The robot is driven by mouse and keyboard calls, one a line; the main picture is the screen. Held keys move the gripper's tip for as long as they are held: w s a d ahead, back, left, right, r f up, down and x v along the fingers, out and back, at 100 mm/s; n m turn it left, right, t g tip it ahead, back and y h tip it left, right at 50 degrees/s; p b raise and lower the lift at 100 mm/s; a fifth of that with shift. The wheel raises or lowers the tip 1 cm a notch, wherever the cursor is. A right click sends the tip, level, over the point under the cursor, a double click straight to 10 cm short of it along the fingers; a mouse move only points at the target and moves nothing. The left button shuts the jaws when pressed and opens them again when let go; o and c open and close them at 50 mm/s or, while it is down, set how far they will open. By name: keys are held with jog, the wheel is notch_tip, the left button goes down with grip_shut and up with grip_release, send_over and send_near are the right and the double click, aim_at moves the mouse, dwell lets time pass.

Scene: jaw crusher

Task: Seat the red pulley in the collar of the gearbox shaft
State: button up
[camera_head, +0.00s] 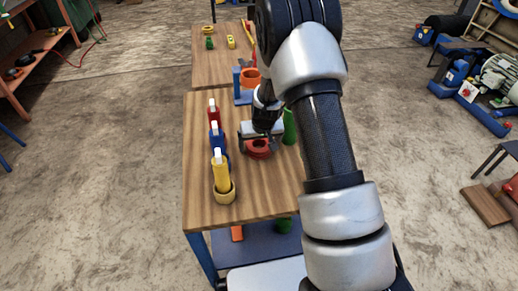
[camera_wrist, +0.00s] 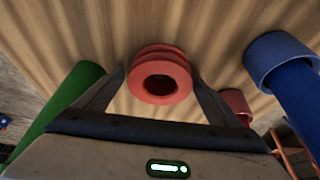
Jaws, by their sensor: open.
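The red pulley (camera_head: 259,149) lies on the wooden table below my gripper (camera_head: 262,132). In the wrist view the pulley (camera_wrist: 160,75) is a grooved ring with a dark central hole. My gripper (camera_wrist: 158,80) is open, with one finger at each side of the pulley; contact cannot be told. Farther back stands a blue fixture (camera_head: 237,80) with an orange ring-shaped part (camera_head: 251,76). I cannot tell for sure whether this is the gearbox shaft's collar. My arm hides part of that area.
On the left stand a yellow post (camera_head: 220,173) in a yellow ring, a blue post (camera_head: 216,138) and a red post (camera_head: 213,112). A green cylinder (camera_head: 290,127) stands close to my gripper's right. The table's front right (camera_head: 270,195) is bare.

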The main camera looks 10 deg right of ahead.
jog(key=shift+c, duration=0.5)
jog(key=c, duration=1.8)
jog(key=shift+w+r, duration=0.1)
jog(key=shift+r, duration=0.1)
jog(key=shift+c, duration=1.1)
